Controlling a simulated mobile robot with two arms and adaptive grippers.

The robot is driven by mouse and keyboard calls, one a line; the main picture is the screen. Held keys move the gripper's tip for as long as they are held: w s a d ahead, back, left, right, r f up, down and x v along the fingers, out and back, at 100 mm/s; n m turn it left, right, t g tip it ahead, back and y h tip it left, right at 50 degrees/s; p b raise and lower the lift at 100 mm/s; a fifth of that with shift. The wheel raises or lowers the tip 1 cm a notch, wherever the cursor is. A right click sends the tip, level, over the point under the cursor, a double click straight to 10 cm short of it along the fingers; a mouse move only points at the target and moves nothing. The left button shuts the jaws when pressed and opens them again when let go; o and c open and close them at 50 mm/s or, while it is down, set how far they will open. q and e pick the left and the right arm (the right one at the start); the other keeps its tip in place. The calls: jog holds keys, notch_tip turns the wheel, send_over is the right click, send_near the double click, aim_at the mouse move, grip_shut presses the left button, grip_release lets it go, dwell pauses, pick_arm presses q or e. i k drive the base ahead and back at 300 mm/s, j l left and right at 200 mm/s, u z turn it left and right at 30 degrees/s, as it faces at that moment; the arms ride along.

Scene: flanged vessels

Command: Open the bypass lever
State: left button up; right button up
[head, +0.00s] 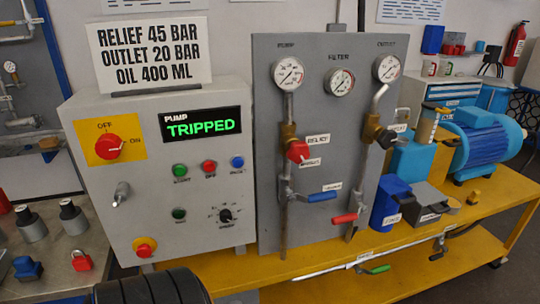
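A lever with a blue handle (322,196) sits low on the grey pump panel (330,100), with a small label (332,187) above it. A lever with a red handle (345,218) is to its lower right on another pipe. A lever with a green handle (376,269) is on the low pipe along the yellow bench, beside a small label (360,260). The small labels are too blurred for me to tell which lever is the bypass.
The grey control box (160,170) shows "TRIPPED" on its display (200,124). Three gauges and a red relief knob (298,151) are on the panel. A blue motor (485,140) and small blocks crowd the right of the yellow bench (440,265). A red padlock (81,261) lies at left.

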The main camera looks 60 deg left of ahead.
aim_at(326, 195)
jog(key=u, duration=1.45)
